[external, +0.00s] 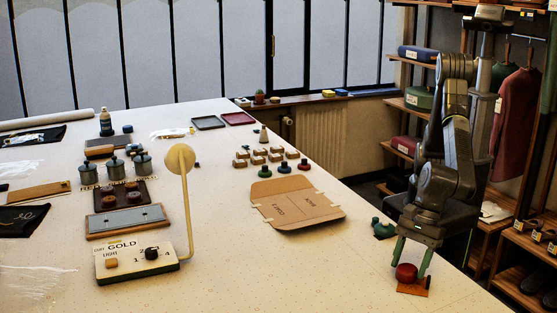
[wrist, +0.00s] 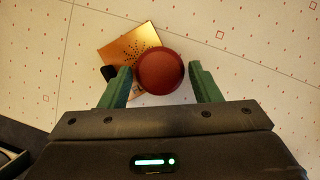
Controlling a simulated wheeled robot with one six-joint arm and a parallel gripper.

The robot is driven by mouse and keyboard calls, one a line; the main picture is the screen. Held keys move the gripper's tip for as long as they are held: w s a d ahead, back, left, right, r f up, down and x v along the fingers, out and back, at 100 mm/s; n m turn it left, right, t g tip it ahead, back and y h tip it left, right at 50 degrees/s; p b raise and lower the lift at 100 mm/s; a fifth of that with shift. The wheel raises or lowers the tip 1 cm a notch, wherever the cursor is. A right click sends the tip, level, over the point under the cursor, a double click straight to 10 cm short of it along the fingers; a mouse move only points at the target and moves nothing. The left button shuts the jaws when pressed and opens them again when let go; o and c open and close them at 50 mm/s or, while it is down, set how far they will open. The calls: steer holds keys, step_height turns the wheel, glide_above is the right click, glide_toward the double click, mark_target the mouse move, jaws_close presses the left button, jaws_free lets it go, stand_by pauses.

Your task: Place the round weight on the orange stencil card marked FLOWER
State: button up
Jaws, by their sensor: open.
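The red round weight (external: 406,272) is at the table's right edge region, between the two green fingers of my gripper (external: 409,269). In the wrist view the weight (wrist: 160,71) covers the lower right part of an orange card (wrist: 124,45) with a pattern of small holes. The card also shows under the weight in the external view (external: 416,290). My gripper (wrist: 161,70) is open, with one finger on each side of the weight. A gap shows at the right finger; whether the left finger touches is unclear.
A small black thing (wrist: 109,73) lies at the card's left edge. A green object (external: 383,229) stands behind my gripper. A brown cardboard folder (external: 297,205) lies to the left, and a GOLD box with a tall lamp (external: 136,258) farther left. The table between is clear.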

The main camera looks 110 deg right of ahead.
steer(key=v, duration=1.1)
steer(key=shift+s+r, duration=0.2)
steer(key=shift+d, duration=0.1)
